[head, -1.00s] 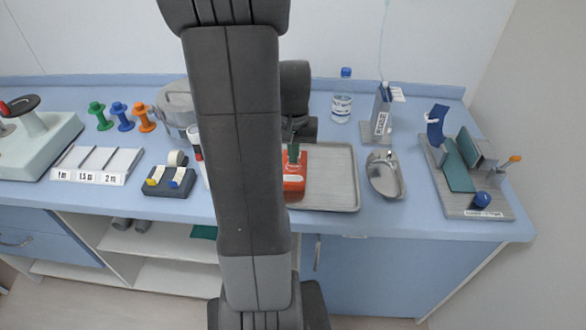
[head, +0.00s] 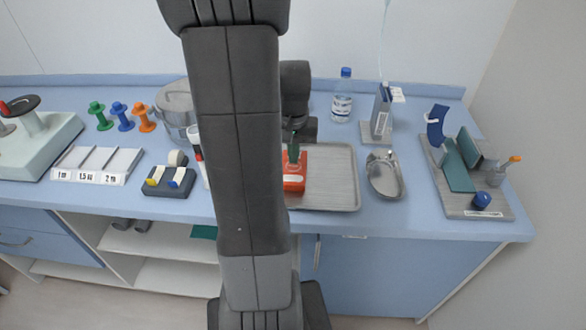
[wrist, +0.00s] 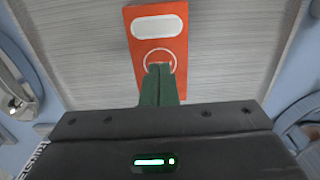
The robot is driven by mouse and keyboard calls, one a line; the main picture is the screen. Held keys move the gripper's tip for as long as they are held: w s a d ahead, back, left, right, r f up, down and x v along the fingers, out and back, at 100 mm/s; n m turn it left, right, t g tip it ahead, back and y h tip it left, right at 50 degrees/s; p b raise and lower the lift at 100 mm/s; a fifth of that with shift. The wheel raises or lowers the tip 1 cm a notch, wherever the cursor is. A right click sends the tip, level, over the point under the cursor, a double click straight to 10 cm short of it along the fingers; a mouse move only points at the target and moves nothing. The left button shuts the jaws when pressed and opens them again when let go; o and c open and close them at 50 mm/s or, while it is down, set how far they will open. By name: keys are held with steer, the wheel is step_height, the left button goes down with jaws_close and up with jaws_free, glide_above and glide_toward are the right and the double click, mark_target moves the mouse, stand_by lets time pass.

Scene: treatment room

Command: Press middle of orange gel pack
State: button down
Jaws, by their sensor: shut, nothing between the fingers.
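The orange gel pack (head: 294,182) lies on the grey tray (head: 333,180), partly hidden by my arm in the head view. In the wrist view the gel pack (wrist: 172,45) shows a white label and a white ring at its middle. My gripper (wrist: 160,68) is shut and empty, its green fingertips over the lower part of the ring. In the head view my gripper (head: 294,150) stands at the pack's far part. Whether the tips touch the pack I cannot tell.
A steel kidney dish (head: 385,177) stands right of the tray. A dark tape holder (head: 168,182) and a steel pot (head: 176,105) are to the left. A bottle (head: 342,97) stands behind the tray. The tray's right part is bare.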

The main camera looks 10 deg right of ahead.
mark_target(294, 166)
steer(key=shift+f+b, duration=0.6)
steer(key=shift+f, duration=0.35)
stand_by(1.1)
steer(key=shift+r, duration=0.15)
step_height(294, 166, up, 7)
steer(key=p, duration=0.6)
steer(key=shift+f, duration=0.2)
step_height(294, 166, down, 7)
steer(key=b, duration=0.6)
steer(key=shift+r, duration=0.2)
